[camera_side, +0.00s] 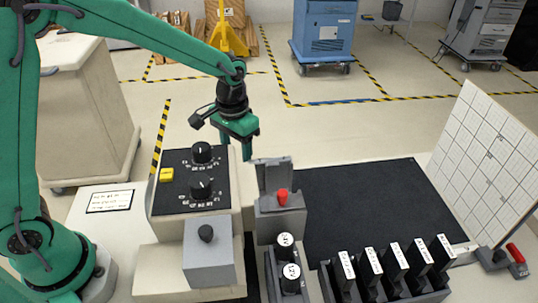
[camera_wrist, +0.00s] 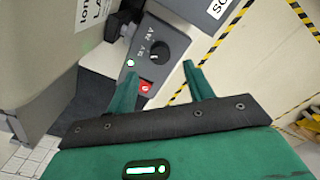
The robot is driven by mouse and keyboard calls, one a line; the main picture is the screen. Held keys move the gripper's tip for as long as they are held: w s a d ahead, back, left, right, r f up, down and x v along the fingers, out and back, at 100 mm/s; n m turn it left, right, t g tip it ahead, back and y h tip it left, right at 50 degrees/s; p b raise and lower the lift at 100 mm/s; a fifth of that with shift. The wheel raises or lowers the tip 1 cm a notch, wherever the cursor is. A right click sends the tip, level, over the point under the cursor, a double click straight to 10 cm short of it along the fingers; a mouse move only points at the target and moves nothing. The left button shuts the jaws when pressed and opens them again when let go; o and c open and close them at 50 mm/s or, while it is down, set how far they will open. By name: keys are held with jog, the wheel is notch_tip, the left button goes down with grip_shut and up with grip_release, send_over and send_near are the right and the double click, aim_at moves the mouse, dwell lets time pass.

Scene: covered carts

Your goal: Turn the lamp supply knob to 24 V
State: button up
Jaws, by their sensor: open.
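In the wrist view, a grey supply box carries a dark round knob (camera_wrist: 157,50) with voltage marks beside it; one reads 24 V. The knob's pointer direction is too small to tell. A small lit lamp (camera_wrist: 130,63) and a red switch (camera_wrist: 146,86) sit on the same face. My gripper (camera_wrist: 161,70) is open and empty, its fingers apart, with the knob just beyond the fingertips in the picture. I see no contact. In the side view my gripper (camera_side: 247,148) hangs with fingers down behind the black dial panel; I cannot pick out the 24 V knob there.
A black panel (camera_side: 170,203) bears two black dials (camera_side: 202,152) and a yellow block (camera_side: 166,174). A red-topped unit (camera_side: 282,196) is to the right. Several labelled black pieces (camera_side: 370,262) stand at the front; the black mat (camera_side: 350,205) is clear.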

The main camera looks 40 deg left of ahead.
jog(key=shift+f, duration=3.05)
jog(key=c, duration=1)
jog(key=shift+o, duration=0.2)
jog(key=shift+m, duration=0.4)
jog(key=m, duration=1.1)
jog(key=shift+w, duration=0.1)
